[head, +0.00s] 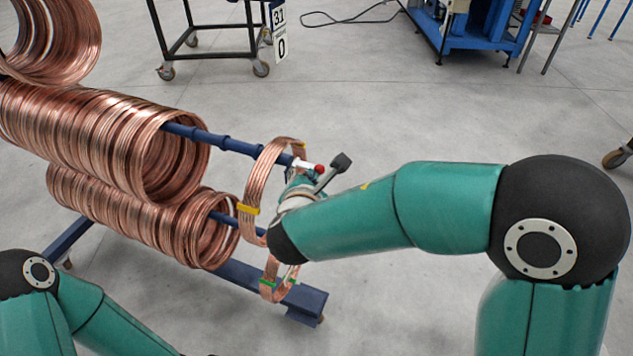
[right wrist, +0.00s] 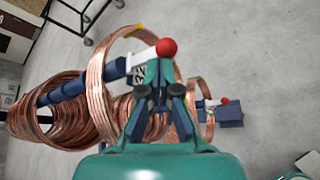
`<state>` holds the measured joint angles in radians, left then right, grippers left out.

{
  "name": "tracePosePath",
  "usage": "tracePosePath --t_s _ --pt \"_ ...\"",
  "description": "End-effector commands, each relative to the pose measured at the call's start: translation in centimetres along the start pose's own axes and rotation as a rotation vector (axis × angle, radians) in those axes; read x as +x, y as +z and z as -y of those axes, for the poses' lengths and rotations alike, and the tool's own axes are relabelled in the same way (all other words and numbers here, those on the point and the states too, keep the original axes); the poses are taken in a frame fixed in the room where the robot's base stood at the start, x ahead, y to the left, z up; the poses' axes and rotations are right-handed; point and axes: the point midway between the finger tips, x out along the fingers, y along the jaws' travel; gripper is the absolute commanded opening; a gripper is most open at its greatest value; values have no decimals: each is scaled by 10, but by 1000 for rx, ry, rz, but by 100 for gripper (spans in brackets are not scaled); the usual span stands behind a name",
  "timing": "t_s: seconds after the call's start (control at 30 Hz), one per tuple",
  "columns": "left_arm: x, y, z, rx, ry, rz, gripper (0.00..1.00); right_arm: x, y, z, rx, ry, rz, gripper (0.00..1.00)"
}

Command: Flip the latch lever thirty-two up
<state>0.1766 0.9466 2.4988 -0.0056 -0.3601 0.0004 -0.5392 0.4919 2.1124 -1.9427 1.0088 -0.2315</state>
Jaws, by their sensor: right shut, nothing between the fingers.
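Latch lever thirty-two is a short white lever with a red ball (head: 319,168) at the end of the upper blue bar (head: 232,144). It lies roughly in line with the bar, pointing outward. In the right wrist view its red ball (right wrist: 166,47) is just beyond my fingertips, and a "32" label shows partly behind them. My right gripper (right wrist: 160,72) is shut and empty, close beside or under the lever; I cannot tell whether it touches. In the head view, my wrist hides most of this gripper. My left gripper is out of view; only its arm shows at lower left.
Copper coils (head: 100,130) hang on the bars, with a yellow-taped loop (head: 262,180) around the upper bar's end. A lower bar end has a similar red-tipped lever (right wrist: 225,101). The rack's blue foot (head: 308,299) lies below. Open floor is right of the rack.

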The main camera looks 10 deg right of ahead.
Motion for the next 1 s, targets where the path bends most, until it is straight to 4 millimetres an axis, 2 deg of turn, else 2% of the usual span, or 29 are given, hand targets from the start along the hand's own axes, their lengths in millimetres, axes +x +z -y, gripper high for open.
tracePosePath --t_s 0.63,1.0 --pt "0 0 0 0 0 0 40 0 0 -1 0 1 -1 0" --pt "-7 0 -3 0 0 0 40 -6 10 -9 0 1 -1 0"
